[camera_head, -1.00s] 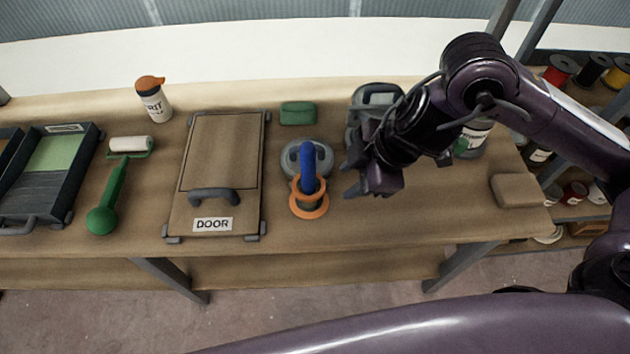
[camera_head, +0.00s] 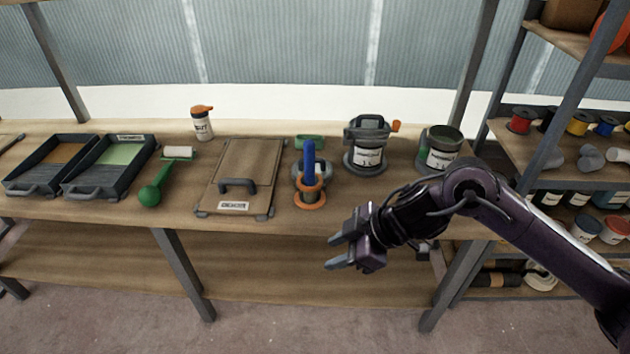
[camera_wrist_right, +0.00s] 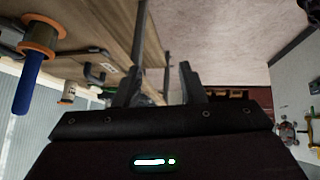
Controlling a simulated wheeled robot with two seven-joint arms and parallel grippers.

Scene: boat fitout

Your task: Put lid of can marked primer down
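A can with a dark green top and a pale label (camera_head: 440,152) stands upright at the right end of the bench. A grey pot with a pale label, a grey handled top and an orange knob (camera_head: 366,145) stands left of it. Neither label reads clearly, so I cannot tell which is marked primer. I cannot pick out a loose lid for certain. My right gripper (camera_head: 337,254) is open and empty, in front of the bench's front edge, apart from both cans. Its two separated fingers also show in the right wrist view (camera_wrist_right: 160,82). My left gripper is out of view.
A blue-handled tool with an orange ring (camera_head: 311,185), a door panel (camera_head: 236,195), a green roller (camera_head: 153,190), trays (camera_head: 98,190) and an orange-capped bottle (camera_head: 202,126) occupy the bench. Shelves with spools (camera_head: 519,120) stand at right. Bench front right of the tool is clear.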

